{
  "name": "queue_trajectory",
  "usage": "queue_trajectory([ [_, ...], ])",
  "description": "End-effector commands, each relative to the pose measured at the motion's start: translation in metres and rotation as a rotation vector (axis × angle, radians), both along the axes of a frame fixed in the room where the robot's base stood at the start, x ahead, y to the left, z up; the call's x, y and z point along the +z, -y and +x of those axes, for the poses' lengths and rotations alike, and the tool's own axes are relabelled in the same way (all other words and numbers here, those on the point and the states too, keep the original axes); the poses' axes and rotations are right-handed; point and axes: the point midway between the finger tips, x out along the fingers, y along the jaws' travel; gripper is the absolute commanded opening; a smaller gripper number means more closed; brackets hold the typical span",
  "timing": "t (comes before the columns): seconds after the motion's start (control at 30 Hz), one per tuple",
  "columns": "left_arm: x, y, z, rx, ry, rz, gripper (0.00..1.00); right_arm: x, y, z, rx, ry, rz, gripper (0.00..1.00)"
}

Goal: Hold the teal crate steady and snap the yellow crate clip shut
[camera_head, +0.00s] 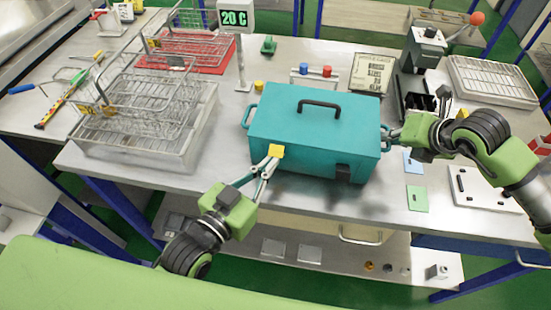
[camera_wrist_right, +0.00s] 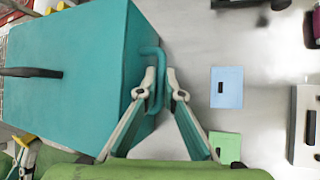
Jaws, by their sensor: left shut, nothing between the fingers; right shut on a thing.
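The teal crate (camera_head: 325,108) stands on the metal bench with its lid down and a black handle on top. It fills the left of the right wrist view (camera_wrist_right: 75,105). The yellow crate clip (camera_head: 276,151) is at the lid's front edge, left of centre. My left gripper (camera_head: 268,164) is shut and empty, its tips just below and against or very near the clip; contact is unclear. My right gripper (camera_head: 389,133) is shut on the crate's right side handle (camera_wrist_right: 161,62), with its fingers on both sides of the handle.
Wire racks (camera_head: 150,105) stand at the left. A press with a red knob (camera_head: 425,45) and a slotted tray (camera_head: 495,80) are at the back right. Blue (camera_head: 412,163) and green (camera_head: 417,198) cards and a white plate (camera_head: 484,190) lie right of the crate.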

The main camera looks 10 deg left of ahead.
Motion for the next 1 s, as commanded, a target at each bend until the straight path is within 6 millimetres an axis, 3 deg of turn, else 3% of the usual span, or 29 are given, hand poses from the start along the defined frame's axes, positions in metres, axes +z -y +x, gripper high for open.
queue_trajectory([
  [1.0, 0.0070, 0.0004, 0.0089, 0.000, 0.001, 0.000, 0.00, 0.0003, 0.0005, 0.0003, -0.002, 0.000, 0.000, 0.00],
])
